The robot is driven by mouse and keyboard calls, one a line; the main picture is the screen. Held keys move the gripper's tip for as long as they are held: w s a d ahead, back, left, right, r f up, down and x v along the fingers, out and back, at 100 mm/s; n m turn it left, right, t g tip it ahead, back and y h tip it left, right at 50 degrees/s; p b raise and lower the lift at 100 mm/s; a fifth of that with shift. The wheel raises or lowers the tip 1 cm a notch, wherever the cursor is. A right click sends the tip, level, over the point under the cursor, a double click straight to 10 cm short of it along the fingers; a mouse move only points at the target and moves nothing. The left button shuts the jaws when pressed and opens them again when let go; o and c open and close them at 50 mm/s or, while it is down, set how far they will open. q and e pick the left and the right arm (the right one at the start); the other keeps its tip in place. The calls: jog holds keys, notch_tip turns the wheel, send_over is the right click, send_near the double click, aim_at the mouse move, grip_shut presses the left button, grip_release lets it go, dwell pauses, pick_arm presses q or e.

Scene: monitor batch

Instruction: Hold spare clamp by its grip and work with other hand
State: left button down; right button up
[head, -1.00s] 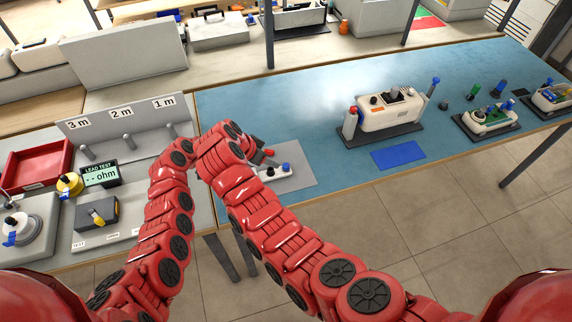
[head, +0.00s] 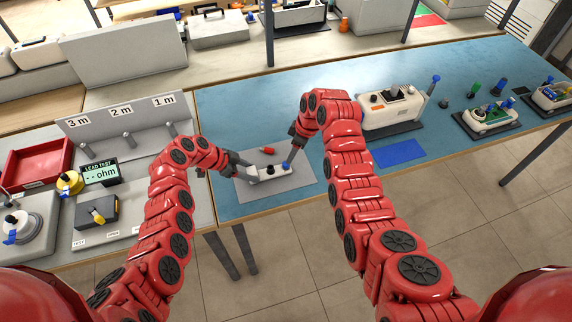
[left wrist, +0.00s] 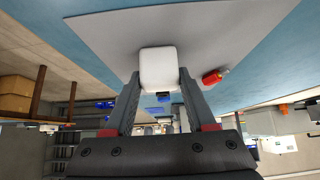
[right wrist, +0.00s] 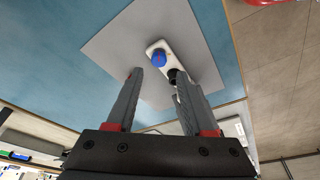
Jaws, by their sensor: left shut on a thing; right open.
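The spare clamp (head: 268,174), a small white block with a black knob and a blue knob (head: 287,166), rests on the grey mat (head: 300,190). My left gripper (head: 244,172) is shut on its left white end, which shows between the fingers in the left wrist view (left wrist: 158,70). My right gripper (head: 292,160) is open above the clamp's right end. In the right wrist view its fingers (right wrist: 157,77) are apart, near the blue knob (right wrist: 158,59) and the black knob (right wrist: 173,77). The exact gap to the knobs is unclear.
A small red piece (head: 267,150) lies on the mat behind the clamp. A white device (head: 388,108) on a dark base stands to the right, with a blue mat (head: 399,154) in front. The lead test box (head: 100,172) is at left. The table's front edge is close.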

aim_at(286, 165)
jog(key=shift+n, duration=0.4)
jog(key=shift+x, duration=3.35)
jog(key=shift+w, duration=0.1)
grip_shut()
